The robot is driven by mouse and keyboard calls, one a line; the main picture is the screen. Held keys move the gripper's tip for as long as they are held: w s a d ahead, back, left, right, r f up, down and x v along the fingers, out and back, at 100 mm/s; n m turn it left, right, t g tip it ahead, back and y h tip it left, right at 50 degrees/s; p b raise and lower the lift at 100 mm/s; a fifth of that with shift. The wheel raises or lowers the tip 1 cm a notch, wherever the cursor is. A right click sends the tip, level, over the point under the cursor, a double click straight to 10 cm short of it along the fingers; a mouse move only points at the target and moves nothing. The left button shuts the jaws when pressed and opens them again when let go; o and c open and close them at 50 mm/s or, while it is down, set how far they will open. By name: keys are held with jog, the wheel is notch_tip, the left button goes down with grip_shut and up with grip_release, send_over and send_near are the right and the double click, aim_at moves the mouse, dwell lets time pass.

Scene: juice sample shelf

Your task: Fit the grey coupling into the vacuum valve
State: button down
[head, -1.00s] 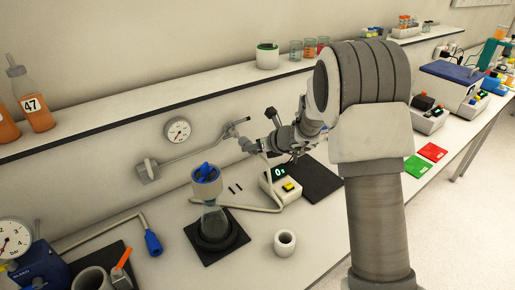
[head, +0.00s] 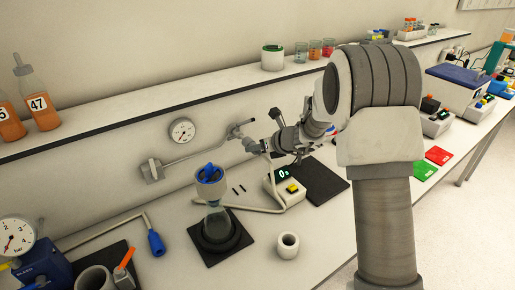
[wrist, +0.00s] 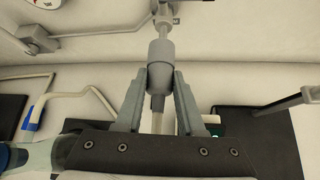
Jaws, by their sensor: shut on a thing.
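My gripper (wrist: 160,82) is shut on the grey coupling (wrist: 161,53), which stands upright between its two fingers with a pale hose below it. In the head view the coupling (head: 252,146) is in front of the wall, at the left end of my arm. The vacuum valve (head: 240,127) is at the right end of the wall pipe, just above the coupling. In the wrist view the valve's nozzle (wrist: 163,24) points down, in line with the coupling's top. They look touching or nearly so; I cannot tell how far one is inside the other.
A round gauge (head: 182,131) is on the wall. The shelf (head: 150,107) runs above.

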aim_at(253, 142)
jog(key=shift+w+a+p, duration=0.25)
jog(key=shift+w+a, duration=0.2)
jog(key=shift+w, duration=0.25)
jog(key=shift+w+a+p, duration=0.25)
jog(key=shift+w+a, duration=0.15)
jog(key=shift+w, duration=0.25)
dwell(0.7)
jog(key=shift+c, duration=2.2)
grip_release()
